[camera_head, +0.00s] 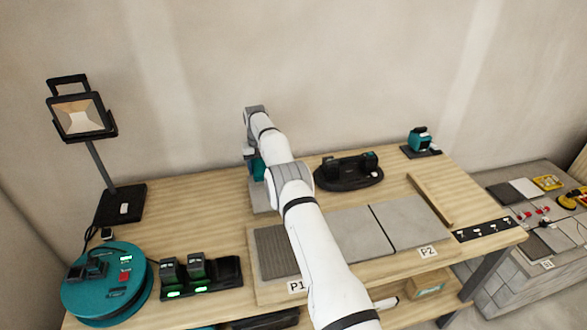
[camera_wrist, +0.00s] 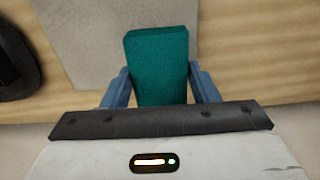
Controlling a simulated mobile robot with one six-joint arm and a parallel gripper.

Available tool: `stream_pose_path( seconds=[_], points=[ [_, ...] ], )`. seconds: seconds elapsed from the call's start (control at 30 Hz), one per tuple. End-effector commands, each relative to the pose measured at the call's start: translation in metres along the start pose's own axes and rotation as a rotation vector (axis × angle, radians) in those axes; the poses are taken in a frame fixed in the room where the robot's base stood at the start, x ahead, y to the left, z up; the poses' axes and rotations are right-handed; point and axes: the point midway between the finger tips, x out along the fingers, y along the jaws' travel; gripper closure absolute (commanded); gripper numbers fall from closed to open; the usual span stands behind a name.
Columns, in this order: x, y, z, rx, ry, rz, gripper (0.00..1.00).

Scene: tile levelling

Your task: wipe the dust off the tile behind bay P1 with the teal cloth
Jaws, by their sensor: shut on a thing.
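The teal cloth (camera_wrist: 157,65) is a folded block between the blue fingers of my gripper (camera_wrist: 160,88) in the wrist view. A bit of the cloth (camera_head: 258,168) also shows beside my arm in the head view. My gripper is shut on it at the back of the bench. A light grey tile (camera_head: 260,198) lies under and in front of the gripper, behind bay P1 (camera_head: 272,252), partly hidden by my arm. The tile (camera_wrist: 75,35) also shows in the wrist view, overlapped by the cloth. I cannot tell whether they touch. No dust can be made out.
A black round stand (camera_head: 348,180) with tools is right of the gripper. A work lamp (camera_head: 120,205) stands at the left. A teal reel (camera_head: 105,295) and a charger (camera_head: 225,275) are at the front left. Grey slabs (camera_head: 358,232) lie towards bay P2.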

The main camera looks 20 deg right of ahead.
Motion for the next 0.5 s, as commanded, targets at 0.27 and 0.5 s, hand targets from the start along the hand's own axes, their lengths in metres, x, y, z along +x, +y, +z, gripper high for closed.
stream_pose_path(
  seconds=[0.27,0.5],
  points=[
    [-0.027,-0.001,0.0,-0.001,0.003,0.0,0.64],
    [-0.04,-0.001,0.0,-0.001,0.002,0.0,0.64]
  ],
)
